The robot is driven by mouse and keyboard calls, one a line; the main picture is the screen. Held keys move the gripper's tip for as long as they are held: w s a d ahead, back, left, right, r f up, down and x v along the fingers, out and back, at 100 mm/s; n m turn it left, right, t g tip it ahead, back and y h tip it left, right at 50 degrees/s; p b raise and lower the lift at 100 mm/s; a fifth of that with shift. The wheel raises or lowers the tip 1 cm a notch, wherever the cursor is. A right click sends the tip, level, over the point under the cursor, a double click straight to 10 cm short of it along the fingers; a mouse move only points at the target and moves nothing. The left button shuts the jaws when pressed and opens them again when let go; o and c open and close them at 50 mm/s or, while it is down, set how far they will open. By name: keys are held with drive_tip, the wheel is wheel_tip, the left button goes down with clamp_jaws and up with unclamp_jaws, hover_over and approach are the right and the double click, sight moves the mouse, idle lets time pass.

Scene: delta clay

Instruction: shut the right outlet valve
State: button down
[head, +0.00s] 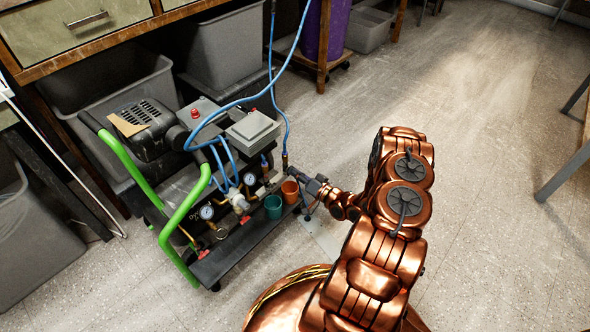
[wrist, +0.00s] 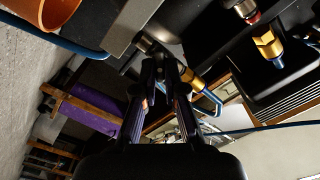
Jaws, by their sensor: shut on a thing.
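The compressor (head: 222,190) stands on the floor with its green handle to the left. Its right outlet valve (head: 285,167) is at the right end, below a blue hose. My gripper (head: 297,177) reaches it from the right and covers most of it. In the wrist view, the fingers of my gripper (wrist: 163,70) are closed together beside the brass fitting (wrist: 196,81) of that outlet, shut on a small part of the valve. The handle itself is hidden between the fingers, so its angle cannot be told. A second brass fitting (wrist: 267,46) shows further right.
An orange cup (head: 290,191) and a teal cup (head: 273,206) stand on the compressor's front, close to my gripper. Blue hoses (head: 287,118) rise above the outlets. Grey bins (head: 225,48) and a bench stand behind.

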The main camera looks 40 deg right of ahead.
drive_tip(key=shift+f+m+p, duration=0.2)
drive_tip(key=shift+m+p, duration=0.7)
drive_tip(key=shift+m, duration=3.3)
drive_tip(key=c, duration=1.2)
unclamp_jaws()
drive_tip(key=shift+c, duration=0.2)
drive_tip(key=shift+d, duration=0.1)
drive_tip(key=v, duration=1.2)
drive_tip(key=shift+r, duration=0.1)
